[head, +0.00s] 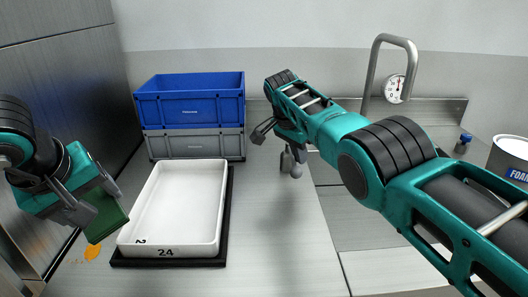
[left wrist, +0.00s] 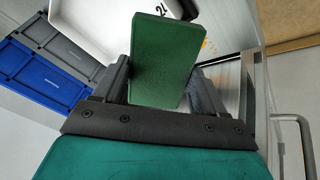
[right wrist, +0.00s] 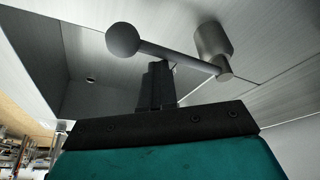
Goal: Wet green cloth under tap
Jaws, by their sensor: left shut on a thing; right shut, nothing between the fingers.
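My left gripper (head: 93,201) is shut on the green cloth (head: 107,220), a flat slab-like piece held at the left of the white tray. The cloth (left wrist: 163,60) also stands between the fingers in the left wrist view. The tall curved tap pipe (head: 371,62) rises behind the sink (head: 362,215) at the right, partly hidden by my right arm. My right gripper (head: 263,131) is shut and empty beside a ball-ended lever (head: 292,162). In the right wrist view the lever's ball (right wrist: 122,40) and rod lie just beyond the fingers (right wrist: 157,80); I cannot tell whether they touch.
The white tray (head: 150,232) marked 24 sits on a black base (head: 229,205). Blue (head: 190,107) and grey (head: 195,144) crates stand stacked behind it. A FOAM can (head: 508,157) and small bottle (head: 463,144) stand at right.

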